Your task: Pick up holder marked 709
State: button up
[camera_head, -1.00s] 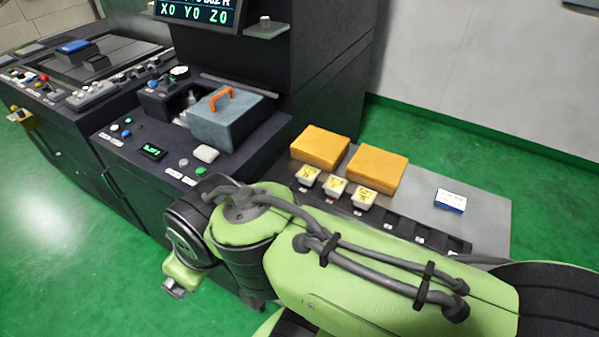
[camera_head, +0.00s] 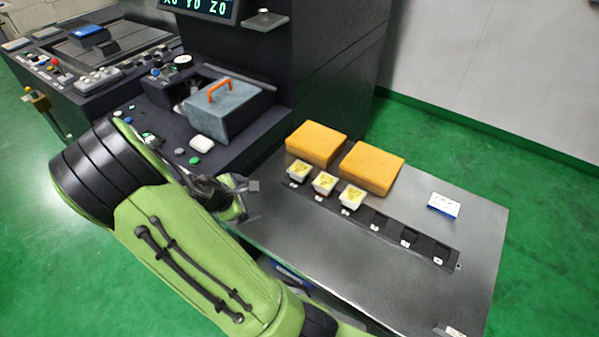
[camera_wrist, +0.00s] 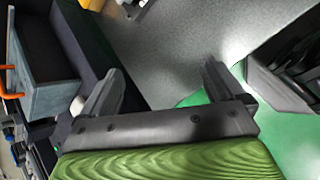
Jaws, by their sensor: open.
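Three small white holders with yellow tops stand in a row at the left end of a dark slotted rack on the grey table: a left one (camera_head: 298,171), a middle one (camera_head: 324,183) and a right one (camera_head: 351,197). Their markings are too small to read, so I cannot tell which is 709. My gripper (camera_head: 250,186) is left of the rack, near the table's left edge, apart from the holders. In the wrist view my gripper (camera_wrist: 160,88) has its two fingers wide apart with nothing between them. No holder is clearly visible there.
Two orange blocks (camera_head: 316,143) (camera_head: 372,167) lie behind the holders. The dark rack (camera_head: 398,232) has empty slots to the right. A blue-and-white box (camera_head: 444,205) lies on the grey table (camera_head: 350,270). A grey box with an orange handle (camera_head: 222,108) sits on the machine at left.

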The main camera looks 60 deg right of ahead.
aim_at(299, 168)
jog(key=s+d+f+n+h, duration=0.1)
jog(key=d+f+n, duration=0.1)
jog(key=d, duration=0.5)
jog(key=s+d+f+n+h+b, duration=0.1)
jog(key=s+d+f+n+h, duration=0.1)
jog(key=d, duration=0.6)
jog(key=s+d+f+n+g+h, duration=0.1)
jog(key=d+f+n, duration=0.2)
jog(key=d+f, duration=0.2)
jog(key=shift+s+d+b, duration=0.15)
jog(key=shift+d+b, duration=0.25)
jog(key=shift+d, duration=1.1)
jog(key=shift+a, duration=0.1)
jog(key=shift+r, duration=0.1)
jog(key=c, duration=1.3)
notch_tip(299, 168, up, 10)
jog(key=p, duration=0.2)
jog(key=shift+p, duration=0.3)
